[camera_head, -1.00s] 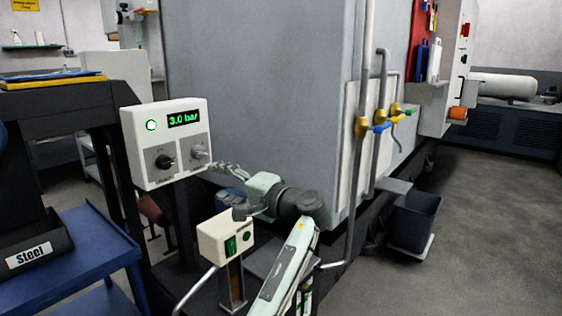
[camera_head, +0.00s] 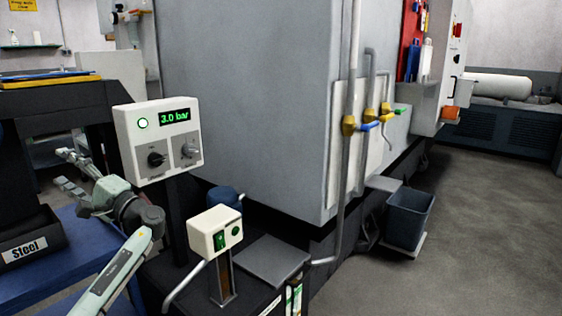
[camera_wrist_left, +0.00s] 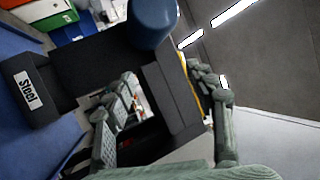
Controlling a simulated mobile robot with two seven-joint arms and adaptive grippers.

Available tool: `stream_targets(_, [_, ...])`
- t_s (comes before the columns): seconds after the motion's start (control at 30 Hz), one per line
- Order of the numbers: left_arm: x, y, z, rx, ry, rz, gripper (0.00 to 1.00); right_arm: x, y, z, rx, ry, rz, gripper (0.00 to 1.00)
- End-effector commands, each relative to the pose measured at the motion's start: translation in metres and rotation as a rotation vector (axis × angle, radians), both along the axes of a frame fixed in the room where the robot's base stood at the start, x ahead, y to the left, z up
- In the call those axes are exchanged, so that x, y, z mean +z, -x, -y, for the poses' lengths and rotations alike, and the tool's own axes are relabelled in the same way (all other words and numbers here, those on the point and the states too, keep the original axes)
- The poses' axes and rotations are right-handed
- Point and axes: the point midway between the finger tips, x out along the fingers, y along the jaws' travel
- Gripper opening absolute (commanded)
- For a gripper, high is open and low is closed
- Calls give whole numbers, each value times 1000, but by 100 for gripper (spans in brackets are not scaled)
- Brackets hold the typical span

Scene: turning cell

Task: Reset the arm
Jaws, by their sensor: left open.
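My left gripper (camera_head: 62,168) is open and empty in the head view. It is to the left of the white pressure panel, over the blue bench, with its fingers pointing left. In the left wrist view its two fingers (camera_wrist_left: 160,74) are spread apart, with the dark bin structure behind them. The white panel (camera_head: 128,122) has a green "3.0 bar" display, a lit green lamp, a dark left knob and a grey right knob. Nothing touches the knobs. My right gripper is not in view.
A dark bin labelled "Steel" (camera_head: 24,248) stands at the left, close to the gripper. A blue bench (camera_head: 86,236) is below. A small white switch box (camera_head: 214,230) stands in front of the large grey machine (camera_head: 250,90). Pipes with coloured valves (camera_head: 366,127) run along it.

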Motion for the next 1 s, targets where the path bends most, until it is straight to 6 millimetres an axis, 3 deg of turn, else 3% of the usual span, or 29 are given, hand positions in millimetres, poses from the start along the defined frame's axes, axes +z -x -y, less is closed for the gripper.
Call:
stream_targets(0.03, [11, 9, -22, 33, -41, 0, 55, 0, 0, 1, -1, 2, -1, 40])
stream_targets(0.1, [24, 20, -47, 71, -87, 0, 55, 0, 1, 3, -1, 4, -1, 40])
stream_targets(0.27, [56, 46, -98, 152, -186, 0, 55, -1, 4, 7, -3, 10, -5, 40])
stream_targets(0.3, [34, 43, -98, 127, -155, -27, 55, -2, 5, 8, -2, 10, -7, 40])
stream_targets(0.57, [-83, 42, -114, -10, 64, -154, 55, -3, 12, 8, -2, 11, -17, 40])
stream_targets(0.67, [-142, 50, -118, -64, 175, -211, 55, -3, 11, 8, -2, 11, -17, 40])
stream_targets(0.87, [-283, 93, -115, -171, 474, -323, 55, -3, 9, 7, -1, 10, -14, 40])
stream_targets(1.0, [-377, 144, -101, -218, 710, -378, 55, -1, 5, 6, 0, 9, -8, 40])
